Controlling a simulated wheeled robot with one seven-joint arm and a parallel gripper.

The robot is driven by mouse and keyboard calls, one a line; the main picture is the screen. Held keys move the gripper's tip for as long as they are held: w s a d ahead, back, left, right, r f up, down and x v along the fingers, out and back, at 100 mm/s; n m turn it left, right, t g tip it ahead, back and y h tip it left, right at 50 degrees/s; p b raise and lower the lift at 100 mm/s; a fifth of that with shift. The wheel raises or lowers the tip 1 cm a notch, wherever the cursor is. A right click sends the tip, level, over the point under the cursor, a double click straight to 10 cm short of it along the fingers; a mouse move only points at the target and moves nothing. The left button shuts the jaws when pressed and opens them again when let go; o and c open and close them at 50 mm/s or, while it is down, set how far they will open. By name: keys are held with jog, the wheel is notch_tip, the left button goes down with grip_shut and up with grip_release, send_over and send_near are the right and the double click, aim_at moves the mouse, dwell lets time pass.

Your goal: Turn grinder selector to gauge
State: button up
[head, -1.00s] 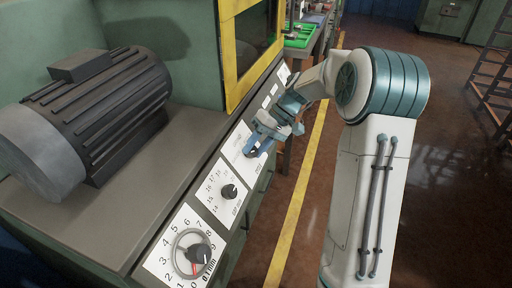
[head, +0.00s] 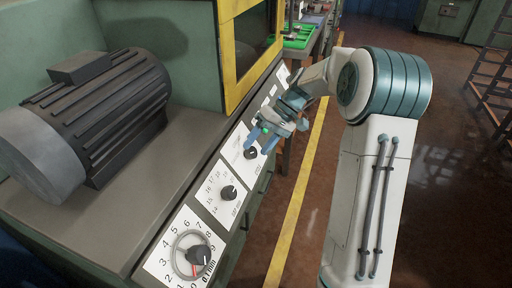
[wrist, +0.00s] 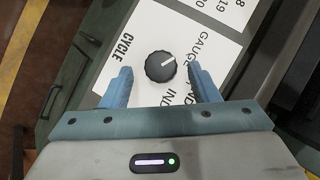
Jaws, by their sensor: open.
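The grinder selector is a black knob (wrist: 160,66) on a white label plate (wrist: 136,30), and it also shows in the head view (head: 250,153). In the wrist view its white pointer line points to the upper right, towards the word GAUGE. CYCLE is printed to its left; lettering below and at the lower right is partly hidden by my fingers. My gripper (head: 258,143) is open, its blue fingers apart and empty. In the wrist view my gripper (wrist: 160,69) has one finger on each side of the knob, with visible gaps; in the head view it appears off the panel.
Nearer on the same sloping panel are a smaller numbered dial (head: 229,192) and a large dial with a red mark (head: 198,255). A ribbed dark motor (head: 98,120) sits on the machine top. Floor to the right is open, with a yellow line (head: 300,195).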

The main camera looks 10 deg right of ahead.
jog(key=p+v, duration=0.2)
jog(key=v, duration=0.9)
jog(key=shift+d+r, duration=0.25)
jog(key=shift+r, duration=0.1)
